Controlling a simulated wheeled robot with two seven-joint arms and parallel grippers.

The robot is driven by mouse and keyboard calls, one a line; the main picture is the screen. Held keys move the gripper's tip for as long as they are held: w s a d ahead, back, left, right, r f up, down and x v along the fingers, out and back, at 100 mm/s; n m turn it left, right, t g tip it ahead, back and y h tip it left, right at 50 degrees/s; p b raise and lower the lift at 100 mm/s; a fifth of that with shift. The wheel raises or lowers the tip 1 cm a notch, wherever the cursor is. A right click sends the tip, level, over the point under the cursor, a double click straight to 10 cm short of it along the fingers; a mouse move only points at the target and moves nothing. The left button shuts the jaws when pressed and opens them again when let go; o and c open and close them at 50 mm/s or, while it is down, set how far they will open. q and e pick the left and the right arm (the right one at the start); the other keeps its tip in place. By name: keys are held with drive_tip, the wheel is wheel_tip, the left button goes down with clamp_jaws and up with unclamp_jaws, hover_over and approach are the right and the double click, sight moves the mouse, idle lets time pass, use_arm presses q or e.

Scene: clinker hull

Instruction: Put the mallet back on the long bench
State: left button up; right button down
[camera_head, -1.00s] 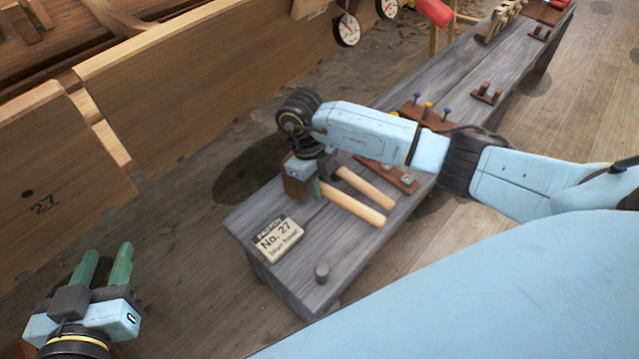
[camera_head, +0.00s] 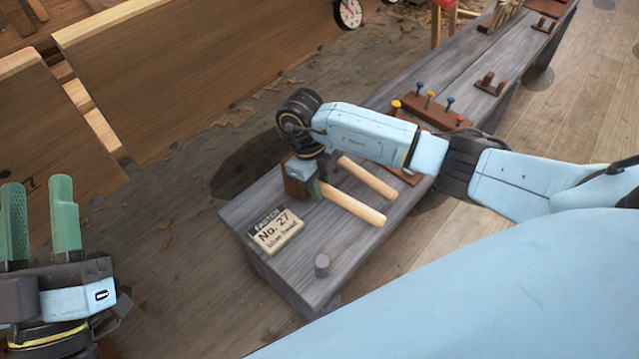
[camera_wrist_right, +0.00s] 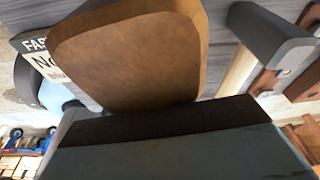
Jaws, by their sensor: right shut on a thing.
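The mallet has a brown block head (camera_head: 294,182) and a pale wooden handle. It is at the near end of the long grey bench (camera_head: 375,235). My right gripper (camera_head: 313,188) is shut on the mallet; its head fills the middle of the right wrist view (camera_wrist_right: 130,55). I cannot tell whether the mallet touches the bench top. My right forearm hides part of the bench. My left gripper (camera_head: 40,215) is open and empty at the lower left, away from the bench, with green fingers apart.
A hammer lies beside the mallet, its pale handle (camera_head: 368,178) close by; its dark head (camera_wrist_right: 268,32) shows in the right wrist view. A rack (camera_head: 430,108) stands farther along. Hull planks (camera_head: 200,70) rise left.

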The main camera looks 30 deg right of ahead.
use_arm(q)
drive_tip(key=shift+f+b, duration=0.3)
drive_tip(key=shift+b, duration=0.05)
use_arm(e)
drive_tip(key=shift+f, duration=0.45)
drive_tip(key=c, duration=1.2)
unclamp_jaws()
